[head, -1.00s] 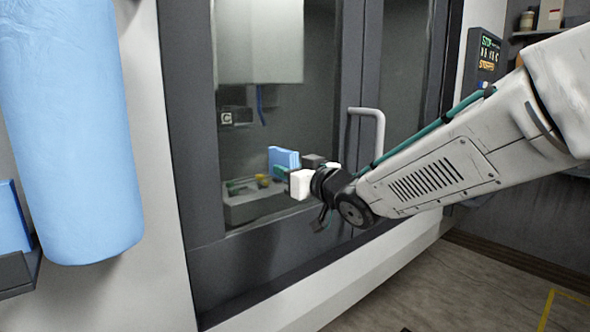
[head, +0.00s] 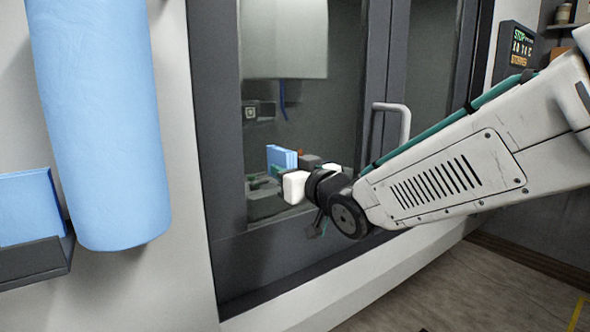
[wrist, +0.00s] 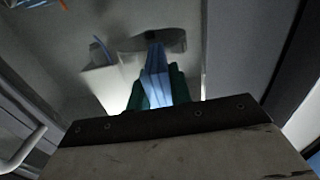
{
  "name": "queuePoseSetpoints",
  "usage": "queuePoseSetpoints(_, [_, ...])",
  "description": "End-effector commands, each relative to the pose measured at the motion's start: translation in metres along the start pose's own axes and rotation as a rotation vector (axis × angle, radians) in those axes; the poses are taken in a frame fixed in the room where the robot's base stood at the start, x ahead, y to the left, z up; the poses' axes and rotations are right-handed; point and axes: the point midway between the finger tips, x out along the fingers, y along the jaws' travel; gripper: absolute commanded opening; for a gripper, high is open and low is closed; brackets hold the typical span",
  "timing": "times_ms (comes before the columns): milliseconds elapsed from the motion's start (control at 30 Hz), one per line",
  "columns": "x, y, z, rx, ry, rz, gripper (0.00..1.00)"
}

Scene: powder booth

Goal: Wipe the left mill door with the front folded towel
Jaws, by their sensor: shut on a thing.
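The left mill door has a dark grey frame (head: 218,130) around a glass window (head: 350,120) and a pale bar handle (head: 392,108). My gripper (head: 284,168) is in front of the lower part of this window. It is shut on a blue folded towel (head: 281,157), which stands upright in the jaws. In the wrist view the towel (wrist: 155,75) is pinched between the green-padded fingers. The head view does not settle whether the towel touches the glass.
A large blue roll (head: 100,120) hangs on the white wall at left. Another blue folded towel (head: 28,205) sits in a dark holder (head: 35,262) beside it. A control panel (head: 521,50) is at the upper right. Floor is open at lower right.

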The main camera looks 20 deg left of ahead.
Motion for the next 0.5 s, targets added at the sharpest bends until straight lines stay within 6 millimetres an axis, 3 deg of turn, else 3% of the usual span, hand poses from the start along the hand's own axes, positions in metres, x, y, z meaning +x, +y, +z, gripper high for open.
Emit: queuePoseSetpoints(500, [-0.001,-0.035,-0.002,0.000,0.002,-0.003,0.00])
